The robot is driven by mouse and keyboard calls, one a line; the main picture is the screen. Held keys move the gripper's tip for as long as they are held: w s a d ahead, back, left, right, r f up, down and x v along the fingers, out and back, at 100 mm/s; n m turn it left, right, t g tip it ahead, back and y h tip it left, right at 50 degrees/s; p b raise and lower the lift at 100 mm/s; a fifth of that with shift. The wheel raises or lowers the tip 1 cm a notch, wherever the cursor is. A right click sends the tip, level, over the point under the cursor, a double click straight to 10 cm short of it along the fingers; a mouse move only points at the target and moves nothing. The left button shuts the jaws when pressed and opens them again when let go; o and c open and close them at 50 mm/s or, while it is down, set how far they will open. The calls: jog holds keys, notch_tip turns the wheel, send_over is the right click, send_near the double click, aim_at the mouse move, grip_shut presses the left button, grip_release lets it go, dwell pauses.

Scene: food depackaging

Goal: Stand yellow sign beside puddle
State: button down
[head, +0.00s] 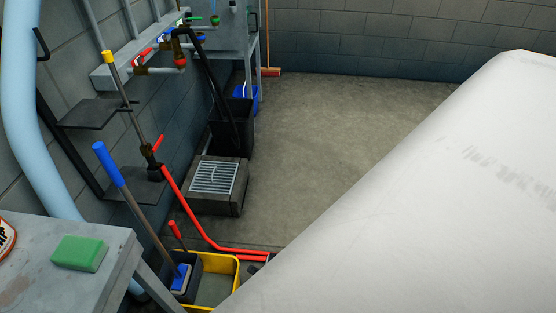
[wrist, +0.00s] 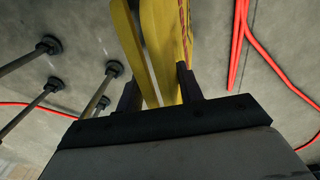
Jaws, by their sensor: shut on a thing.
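The yellow sign (wrist: 170,35) shows in the wrist view at the top middle, with some dark red lettering on its right panel. My gripper (wrist: 160,88) is shut on the yellow sign, with one dark finger on either side of its panels. Only part of the sign is in view. In the head view a large white surface covers the right side, and neither the sign nor my gripper shows there. I cannot make out a puddle in either view.
A yellow mop bucket (head: 222,284), red hose (head: 195,213) and drain box (head: 215,185) stand along the left wall. A grey table (head: 110,245) holds a green sponge (head: 79,253). Several dark posts (wrist: 98,98) show in the wrist view. The concrete floor (head: 310,120) is clear mid-picture.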

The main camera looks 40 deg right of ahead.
jog(key=shift+f, duration=0.45)
jog(key=c, duration=0.9)
grip_release()
jog(key=shift+f, duration=0.1)
notch_tip(320, 180, up, 12)
